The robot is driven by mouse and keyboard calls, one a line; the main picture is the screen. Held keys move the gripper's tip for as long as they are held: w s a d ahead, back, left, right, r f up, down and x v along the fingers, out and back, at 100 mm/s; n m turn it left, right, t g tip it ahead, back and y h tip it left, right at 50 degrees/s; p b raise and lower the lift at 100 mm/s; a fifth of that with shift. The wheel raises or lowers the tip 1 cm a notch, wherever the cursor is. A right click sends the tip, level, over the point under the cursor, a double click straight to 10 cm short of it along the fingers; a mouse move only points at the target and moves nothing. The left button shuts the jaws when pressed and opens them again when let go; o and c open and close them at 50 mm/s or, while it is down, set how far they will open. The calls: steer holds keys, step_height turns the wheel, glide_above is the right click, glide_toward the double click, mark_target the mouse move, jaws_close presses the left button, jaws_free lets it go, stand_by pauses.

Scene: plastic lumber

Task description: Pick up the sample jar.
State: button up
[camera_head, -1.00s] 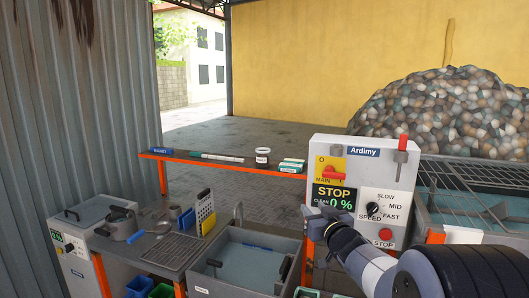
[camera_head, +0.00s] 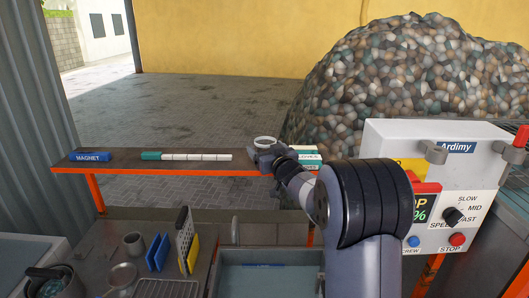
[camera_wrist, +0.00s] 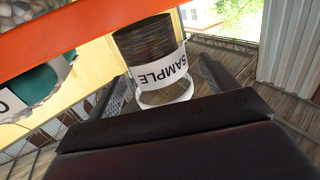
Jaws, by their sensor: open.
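The sample jar stands on the shelf (camera_head: 115,165); only its pale round lid (camera_head: 265,141) shows above my gripper in the head view. In the wrist view the jar (camera_wrist: 150,45) is dark with a white "SAMPLE" label and a pale lid, and appears upside down. My gripper (camera_wrist: 165,85) is open, with one finger to each side of the jar. In the head view my gripper (camera_head: 266,152) is at the jar, hiding most of its body. I cannot tell whether the fingers touch it.
A green-ended white strip (camera_head: 186,156) and a blue magnet (camera_head: 90,157) lie to the left. The control box (camera_head: 440,180) stands at right, a sink (camera_head: 265,276) below.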

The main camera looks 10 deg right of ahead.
steer(key=shift+w+a+r, duration=0.1)
steer(key=shift+w+a, duration=0.05)
steer(key=shift+w, duration=0.75)
steer(key=shift+c, duration=0.3)
steer(key=c, duration=1.1)
